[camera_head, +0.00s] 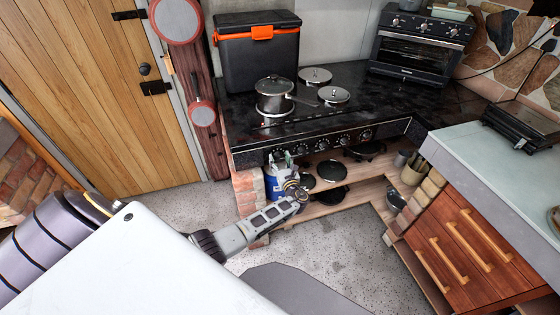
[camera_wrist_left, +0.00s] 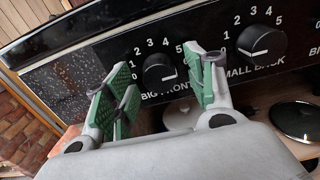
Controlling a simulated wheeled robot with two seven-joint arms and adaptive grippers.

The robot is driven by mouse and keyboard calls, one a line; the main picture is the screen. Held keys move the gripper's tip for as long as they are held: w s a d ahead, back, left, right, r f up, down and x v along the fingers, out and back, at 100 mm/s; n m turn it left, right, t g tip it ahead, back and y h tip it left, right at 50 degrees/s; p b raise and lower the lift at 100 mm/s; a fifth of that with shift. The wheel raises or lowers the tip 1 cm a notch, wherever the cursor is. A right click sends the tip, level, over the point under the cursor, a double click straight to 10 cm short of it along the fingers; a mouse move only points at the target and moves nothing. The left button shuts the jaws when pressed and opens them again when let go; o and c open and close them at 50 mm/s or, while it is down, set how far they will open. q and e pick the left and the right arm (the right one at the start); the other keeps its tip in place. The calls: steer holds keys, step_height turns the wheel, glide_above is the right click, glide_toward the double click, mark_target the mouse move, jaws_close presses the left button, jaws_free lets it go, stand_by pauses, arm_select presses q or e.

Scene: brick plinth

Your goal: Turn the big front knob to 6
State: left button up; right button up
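The big front knob (camera_wrist_left: 159,72) is black and round, on the dark stove panel, with numbers around it and the label "BIG FRONT" below. A light mark shows low on its face; I cannot tell its exact setting. My left gripper (camera_wrist_left: 163,75) is open, its green-padded fingers on either side of the knob in the left wrist view. I cannot tell whether the pads touch the knob. In the head view my left gripper (camera_head: 286,160) is at the left end of the stove's knob row and partly hides that knob. My right gripper is not in view.
The small back knob (camera_wrist_left: 261,42) is close to the right finger. The stove top (camera_head: 370,88) bears a lidded pot (camera_head: 274,96). A shelf (camera_head: 325,207) with pans lies below the panel. A blue container (camera_head: 273,184) stands under the gripper. The floor (camera_head: 330,245) in front is clear.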

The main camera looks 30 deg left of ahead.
arm_select(q)
steer(key=v, duration=1.2)
stand_by(0.4)
stand_by(0.6)
